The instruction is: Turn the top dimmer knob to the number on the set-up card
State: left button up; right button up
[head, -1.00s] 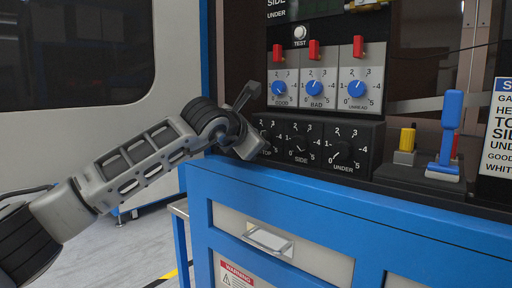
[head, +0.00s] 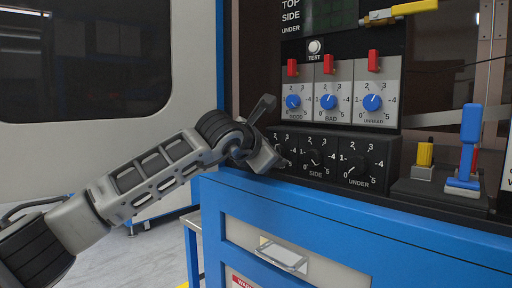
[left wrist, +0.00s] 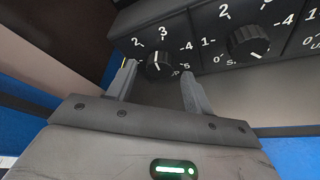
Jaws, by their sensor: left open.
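The black top dimmer knob (left wrist: 158,64) shows in the left wrist view, on a black panel with white numbers around it. A white line is on its face; I cannot tell surely which number it points at. My left gripper (left wrist: 160,88) is open, its two fingers to either side of and just short of the knob. In the head view my left gripper (head: 276,160) is at the panel's left end and hides most of the top knob. The set-up card (head: 507,165) shows only as a sliver at the right edge, its text cut off.
The side knob (head: 315,157) and under knob (head: 357,166) sit right of the top knob. Blue knobs (head: 328,101) with red switches are above. A blue lever (head: 468,140) and yellow switch (head: 425,153) stand to the right. A blue cabinet (head: 330,218) is below.

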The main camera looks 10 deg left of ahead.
pick_arm(q)
jog(key=v, duration=1.5)
jog(key=shift+s, duration=0.2)
pick_arm(e)
jog(key=shift+a+r, duration=0.1)
jog(key=shift+r, duration=0.2)
pick_arm(q)
jog(key=shift+a, duration=0.1)
pick_arm(e)
jog(key=shift+f, duration=0.1)
